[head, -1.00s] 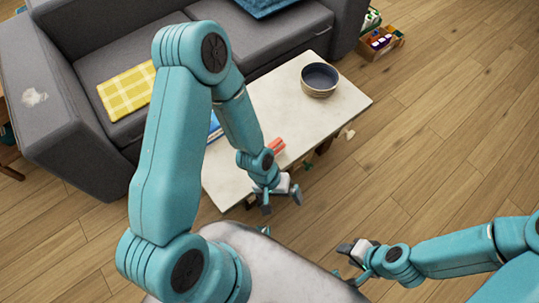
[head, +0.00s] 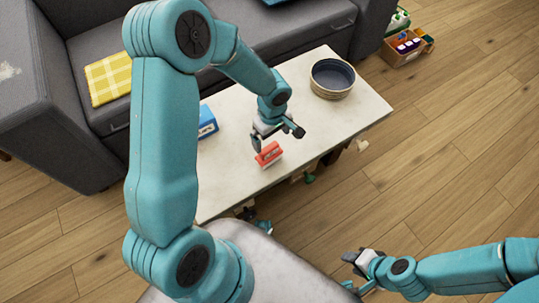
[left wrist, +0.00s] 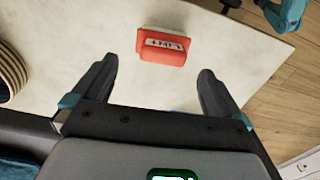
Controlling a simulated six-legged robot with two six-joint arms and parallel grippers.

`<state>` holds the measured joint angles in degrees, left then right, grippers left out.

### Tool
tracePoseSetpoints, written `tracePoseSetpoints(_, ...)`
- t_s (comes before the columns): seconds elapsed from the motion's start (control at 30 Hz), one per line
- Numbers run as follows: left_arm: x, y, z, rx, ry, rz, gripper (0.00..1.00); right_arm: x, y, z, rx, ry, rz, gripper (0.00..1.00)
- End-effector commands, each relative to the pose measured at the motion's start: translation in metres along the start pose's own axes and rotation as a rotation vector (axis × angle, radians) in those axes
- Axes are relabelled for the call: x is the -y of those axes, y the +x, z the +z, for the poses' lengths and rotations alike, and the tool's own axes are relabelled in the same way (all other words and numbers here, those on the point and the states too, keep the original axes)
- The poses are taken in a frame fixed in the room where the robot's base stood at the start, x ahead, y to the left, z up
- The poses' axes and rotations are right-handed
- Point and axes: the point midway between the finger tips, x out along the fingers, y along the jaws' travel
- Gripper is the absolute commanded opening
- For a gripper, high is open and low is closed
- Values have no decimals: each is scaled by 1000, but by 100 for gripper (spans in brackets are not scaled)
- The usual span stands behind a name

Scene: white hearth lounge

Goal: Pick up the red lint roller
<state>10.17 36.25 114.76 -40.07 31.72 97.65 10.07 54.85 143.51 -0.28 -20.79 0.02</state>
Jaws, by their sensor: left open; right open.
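The red lint roller (head: 269,155) looks like a short red block with a white lettered label. It lies on the pale table (head: 232,182) near the front edge. It also shows in the left wrist view (left wrist: 165,48), ahead of the fingers and between their lines. My left gripper (head: 278,139) is open and empty above the table, just behind the roller, with no clear contact. Its two fingers (left wrist: 159,67) are spread in the left wrist view. My right gripper (head: 350,272) is open, out past the front of the table, low in the head view.
A blue box (head: 207,121) stands on the table to the left, partly behind my left arm. A dark-lined round bowl (head: 332,80) is at the back right of the table. A grey sofa (head: 75,130) borders the back. Wood floor at the right is mostly clear.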

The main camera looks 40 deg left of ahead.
Motion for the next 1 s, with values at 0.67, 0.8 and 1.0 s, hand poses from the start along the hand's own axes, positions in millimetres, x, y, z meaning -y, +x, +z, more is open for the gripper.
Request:
tracePoseSetpoints(0.67, 4, 69, -7, 1, -2, 1, 100, -5, 14, 0, 0, 0, 0, 43)
tracePoseSetpoints(0.8, 3, 68, -7, 1, -1, 1, 100, -5, 13, 0, 0, 0, 0, 43)
tracePoseSetpoints(1.0, 3, 68, -7, 1, -1, 1, 35, -5, 13, 0, 0, 0, 0, 43)
